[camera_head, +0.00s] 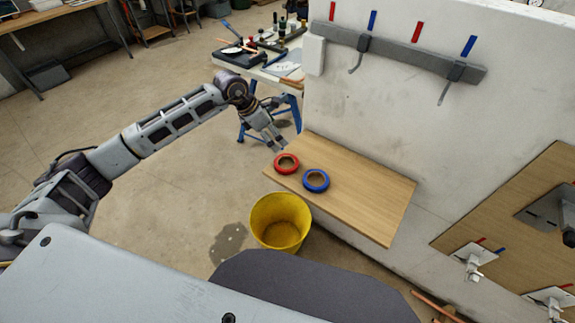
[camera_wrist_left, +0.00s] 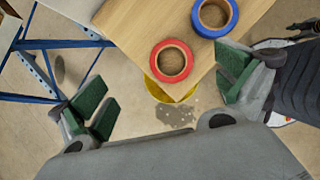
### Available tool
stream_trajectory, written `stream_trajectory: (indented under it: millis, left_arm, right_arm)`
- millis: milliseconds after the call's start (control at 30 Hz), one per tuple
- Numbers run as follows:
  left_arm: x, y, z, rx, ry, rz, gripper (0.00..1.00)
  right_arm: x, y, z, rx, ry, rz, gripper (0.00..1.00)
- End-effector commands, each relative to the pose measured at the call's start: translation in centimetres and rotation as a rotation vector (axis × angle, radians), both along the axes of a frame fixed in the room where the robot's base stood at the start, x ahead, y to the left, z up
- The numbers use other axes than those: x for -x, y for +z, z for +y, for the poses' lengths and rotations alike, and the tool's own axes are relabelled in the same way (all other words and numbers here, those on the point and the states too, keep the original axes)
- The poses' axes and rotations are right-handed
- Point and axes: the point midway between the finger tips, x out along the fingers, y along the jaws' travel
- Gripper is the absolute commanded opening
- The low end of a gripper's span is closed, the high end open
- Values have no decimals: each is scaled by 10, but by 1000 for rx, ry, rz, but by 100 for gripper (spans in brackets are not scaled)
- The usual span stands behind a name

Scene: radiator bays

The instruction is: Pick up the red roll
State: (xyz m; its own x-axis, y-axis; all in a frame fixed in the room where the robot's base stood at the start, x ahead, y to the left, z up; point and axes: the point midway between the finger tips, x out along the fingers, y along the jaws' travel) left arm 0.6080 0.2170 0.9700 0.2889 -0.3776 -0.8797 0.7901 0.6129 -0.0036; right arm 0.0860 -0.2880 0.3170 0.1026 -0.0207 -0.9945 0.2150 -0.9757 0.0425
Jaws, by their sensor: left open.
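The red roll (camera_head: 286,163) lies flat on a wooden shelf (camera_head: 365,200), near its left end. The blue roll (camera_head: 316,180) lies beside it to the right. My left gripper (camera_head: 277,146) is just behind and left of the red roll, apart from it. In the left wrist view the red roll (camera_wrist_left: 172,61) lies beyond the fingers, between them but nearer the right one, and the open gripper (camera_wrist_left: 165,95) is empty. The blue roll (camera_wrist_left: 214,16) shows at the top there. My right gripper is in neither view.
A yellow bucket (camera_head: 280,221) stands on the floor below the shelf's front. A white wall (camera_head: 440,120) rises behind the shelf and carries a grey hook rail (camera_head: 395,50) with red and blue marks. A cluttered table (camera_head: 275,65) with blue legs stands behind my left gripper.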

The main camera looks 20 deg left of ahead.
Motion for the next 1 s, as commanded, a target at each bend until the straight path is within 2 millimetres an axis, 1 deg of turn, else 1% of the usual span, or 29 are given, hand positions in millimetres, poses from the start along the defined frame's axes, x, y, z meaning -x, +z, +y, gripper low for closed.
stream_trajectory:
  millis: [100,233,700,867,1000]
  left_arm:
    - [10,-7,10,-57,-28,40,100]
    - [17,-10,14,-86,-54,63,100]
    - [16,-12,13,-86,-66,58,100]
    - [14,-23,9,-85,-66,60,100]
    - [11,-39,3,-84,-66,61,100]
  right_arm:
    - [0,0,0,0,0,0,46]
    - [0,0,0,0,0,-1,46]
    - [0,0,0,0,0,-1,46]
    - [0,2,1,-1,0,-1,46]
    - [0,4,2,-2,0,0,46]
